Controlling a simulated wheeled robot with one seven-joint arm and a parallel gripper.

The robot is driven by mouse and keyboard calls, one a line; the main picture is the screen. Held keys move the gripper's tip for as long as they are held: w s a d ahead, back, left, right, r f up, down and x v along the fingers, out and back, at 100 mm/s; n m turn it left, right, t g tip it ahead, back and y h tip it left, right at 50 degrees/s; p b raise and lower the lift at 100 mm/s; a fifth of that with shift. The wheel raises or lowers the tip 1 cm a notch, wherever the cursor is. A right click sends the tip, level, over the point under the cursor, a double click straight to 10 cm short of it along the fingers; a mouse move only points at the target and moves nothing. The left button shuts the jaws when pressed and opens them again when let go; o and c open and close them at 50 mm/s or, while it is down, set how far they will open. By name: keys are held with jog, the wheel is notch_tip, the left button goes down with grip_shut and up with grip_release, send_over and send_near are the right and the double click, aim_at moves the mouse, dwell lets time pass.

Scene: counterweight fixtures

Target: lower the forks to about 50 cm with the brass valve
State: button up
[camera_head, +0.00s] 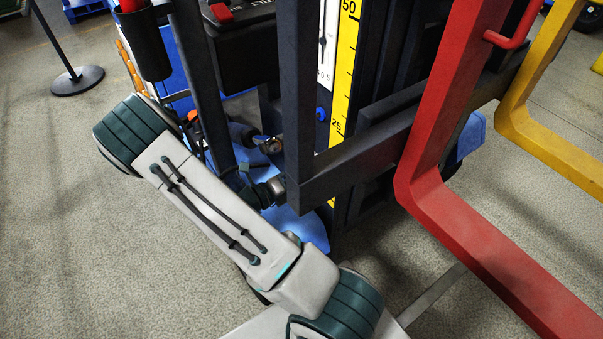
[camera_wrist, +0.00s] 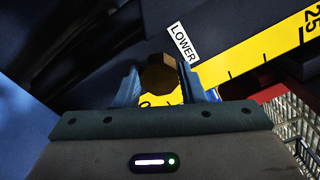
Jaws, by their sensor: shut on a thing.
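The brass valve (camera_wrist: 160,74) is a dark gold knob in the wrist view, beside a white "LOWER" label (camera_wrist: 183,43). My gripper (camera_wrist: 165,88) has a finger on each side of it and is shut on it. In the head view, my arm reaches in behind a dark mast post, and the grip on the valve is not clear there. A red fork (camera_head: 428,140) and a yellow fork (camera_head: 525,122) stand at the right. The yellow height scale (camera_head: 343,65) reads 50 near the top and 25 lower down; it also shows in the wrist view (camera_wrist: 255,55).
Dark mast posts (camera_head: 297,90) and a dark crossbar (camera_head: 365,150) stand close to my arm. A blue base (camera_head: 300,228) lies below. A black-footed stanchion (camera_head: 77,80) stands at the upper left. The grey floor at the left is clear.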

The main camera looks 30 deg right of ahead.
jog(key=n+p, duration=0.6)
jog(key=shift+n, duration=0.3)
jog(key=shift+p, duration=0.35)
